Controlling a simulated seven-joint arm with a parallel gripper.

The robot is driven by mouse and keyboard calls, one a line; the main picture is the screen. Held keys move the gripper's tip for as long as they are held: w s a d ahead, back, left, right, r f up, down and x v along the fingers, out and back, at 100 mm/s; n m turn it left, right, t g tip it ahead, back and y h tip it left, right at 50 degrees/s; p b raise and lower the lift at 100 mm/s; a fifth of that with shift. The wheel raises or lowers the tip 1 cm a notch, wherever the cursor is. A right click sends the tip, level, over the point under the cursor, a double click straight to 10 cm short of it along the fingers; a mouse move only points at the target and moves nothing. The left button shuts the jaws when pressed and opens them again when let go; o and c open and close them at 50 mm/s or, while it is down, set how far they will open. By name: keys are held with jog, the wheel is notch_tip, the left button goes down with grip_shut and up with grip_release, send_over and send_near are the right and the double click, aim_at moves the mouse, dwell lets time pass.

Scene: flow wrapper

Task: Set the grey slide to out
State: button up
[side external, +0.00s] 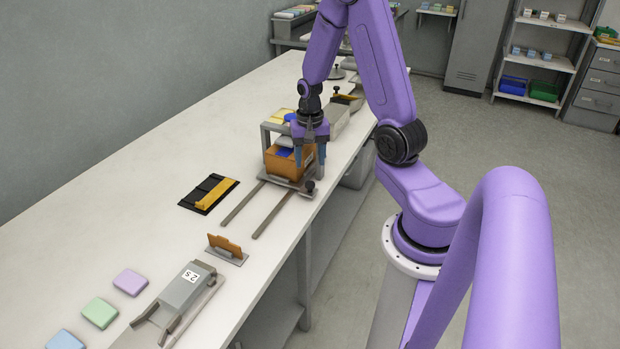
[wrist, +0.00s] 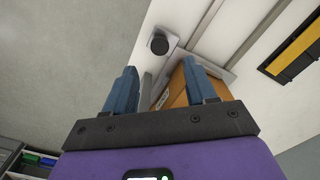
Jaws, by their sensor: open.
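The grey slide (side external: 291,183) is a flat plate at the far end of two parallel grey rails (side external: 272,213), beside a grey stand. A black knob (side external: 310,186) stands on its right corner, and an orange-brown box (side external: 283,163) sits over the plate. My gripper (side external: 311,162) is open, fingers pointing down, close to the box's right side and above the knob. In the wrist view the knob (wrist: 159,44) lies beyond the fingertips (wrist: 160,75), apparently not between them. The box (wrist: 178,97) is partly hidden behind the right finger there.
A black tray with a yellow bar (side external: 209,193) lies left of the rails. A grey device (side external: 187,287) and coloured blocks (side external: 130,281) are nearer. The bench between the rails is clear.

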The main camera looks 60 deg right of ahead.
aim_at(310, 184)
jog(key=shift+f, duration=3.6)
grip_shut()
jog(key=shift+a, duration=0.15)
